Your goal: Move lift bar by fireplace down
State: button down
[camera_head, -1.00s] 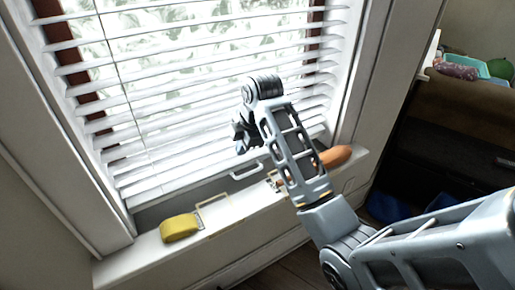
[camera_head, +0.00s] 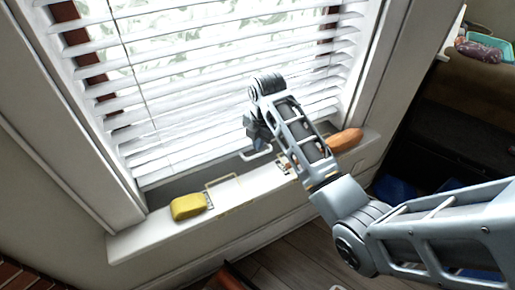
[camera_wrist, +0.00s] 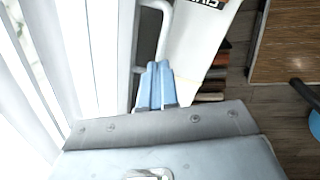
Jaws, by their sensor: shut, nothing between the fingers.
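The lift bar (camera_head: 257,153) is a pale, thin, U-shaped handle low on the window, just above the sill. In the wrist view, a white handle (camera_wrist: 165,22) runs down from the top edge toward my fingers. My gripper (camera_head: 258,140) is just above the bar in the head view, in front of the blinds. In the wrist view its blue fingers (camera_wrist: 157,68) are shut together and empty, close beside the handle's lower end. I cannot tell whether they touch it. My arm hides part of the sill.
White blinds (camera_head: 180,60) cover the window. A yellow object (camera_head: 188,206) and an orange-brown object (camera_head: 346,140) lie on the white sill (camera_head: 140,240). A thin brass-coloured frame (camera_head: 222,181) is beside the yellow object. Wooden floor (camera_head: 300,255) lies below.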

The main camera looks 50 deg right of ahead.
aim_at(256, 155)
jog(key=shift+w+d+f, duration=0.1)
jog(key=shift+w+f, duration=0.1)
jog(key=shift+f, duration=0.8)
jog(key=shift+w+f, duration=0.15)
jog(key=shift+f, duration=0.85)
notch_tip(256, 155, down, 4)
jog(key=shift+f+b, duration=0.25)
jog(key=shift+b, duration=0.3)
jog(key=shift+s+f, duration=0.15)
jog(key=shift+f, duration=0.2)
